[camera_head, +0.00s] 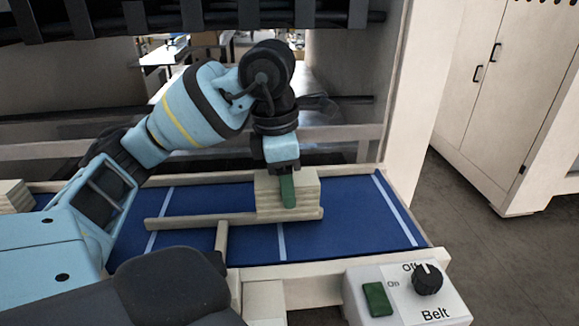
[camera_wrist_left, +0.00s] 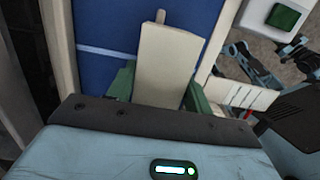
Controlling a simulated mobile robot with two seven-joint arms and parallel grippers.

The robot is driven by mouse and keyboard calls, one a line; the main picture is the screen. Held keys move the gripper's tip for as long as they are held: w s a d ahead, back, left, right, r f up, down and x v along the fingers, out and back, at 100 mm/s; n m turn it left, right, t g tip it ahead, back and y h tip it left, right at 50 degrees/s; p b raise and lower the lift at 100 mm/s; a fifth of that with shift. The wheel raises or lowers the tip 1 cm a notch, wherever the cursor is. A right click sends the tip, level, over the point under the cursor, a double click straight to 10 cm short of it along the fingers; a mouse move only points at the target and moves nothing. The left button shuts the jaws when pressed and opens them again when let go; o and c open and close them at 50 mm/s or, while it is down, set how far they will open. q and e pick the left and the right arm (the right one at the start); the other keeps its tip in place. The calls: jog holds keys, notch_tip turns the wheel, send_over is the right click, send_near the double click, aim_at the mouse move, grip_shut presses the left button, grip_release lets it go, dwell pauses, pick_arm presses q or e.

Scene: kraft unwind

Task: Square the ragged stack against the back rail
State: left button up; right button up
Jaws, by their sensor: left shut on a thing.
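The stack of thin cream sheets (camera_head: 302,196) stands on the blue belt; its visible edges look fairly even in the head view. A long low wooden bar (camera_head: 185,221) lies along the near side of the stack. The far wooden rail (camera_head: 345,173) runs behind the stack, partly hidden by my arm. My right gripper does not show clearly.
Another pale stack (camera_head: 14,197) stands at the far left edge. A control box (camera_head: 398,298) with a green button and a Belt knob (camera_head: 428,279) is at the near right. The blue belt (camera_head: 365,222) is clear right of the stack. A dark machine frame hangs above.

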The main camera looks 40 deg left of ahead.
pick_arm(q)
jog(key=s+d, duration=0.2)
jog(key=s, duration=0.1)
jog(key=shift+s+d+r, duration=0.15)
jog(key=shift+d+r, duration=0.1)
jog(key=shift+d, duration=0.15)
jog(key=shift+f, duration=0.4)
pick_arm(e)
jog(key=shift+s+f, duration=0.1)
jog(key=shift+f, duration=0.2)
pick_arm(q)
jog(key=shift+f+b, duration=0.3)
jog(key=shift+b, duration=0.05)
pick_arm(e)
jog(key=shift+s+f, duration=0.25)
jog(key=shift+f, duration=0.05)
